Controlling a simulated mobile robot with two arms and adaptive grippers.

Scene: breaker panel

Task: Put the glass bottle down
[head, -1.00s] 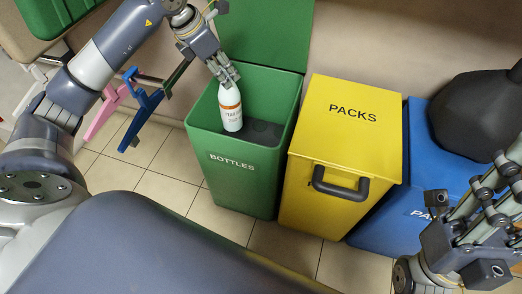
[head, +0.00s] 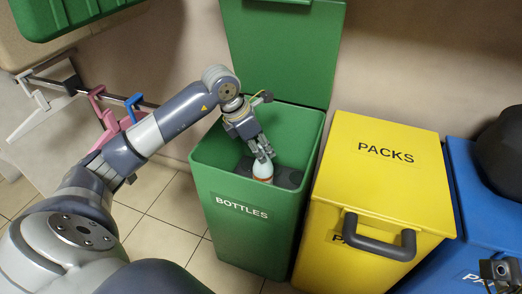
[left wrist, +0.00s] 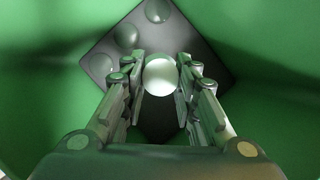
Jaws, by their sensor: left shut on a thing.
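The white glass bottle (head: 262,170) with an orange-red label stands roughly upright inside the open green BOTTLES bin (head: 242,228). My left gripper (head: 262,153) reaches down into the bin and is shut on the bottle's upper part. In the left wrist view the bottle's pale round top (left wrist: 160,75) sits between the two fingers of my left gripper (left wrist: 160,92). Under it is a dark holder (left wrist: 98,66) with round recesses, also seen in the head view (head: 289,178). Whether the bottle's base touches the holder is hidden. My right gripper's fingers are outside the picture.
The bin's green lid (head: 283,50) stands open behind it. A closed yellow PACKS bin (head: 388,185) with a dark handle is to the right, then a blue bin (head: 467,205).

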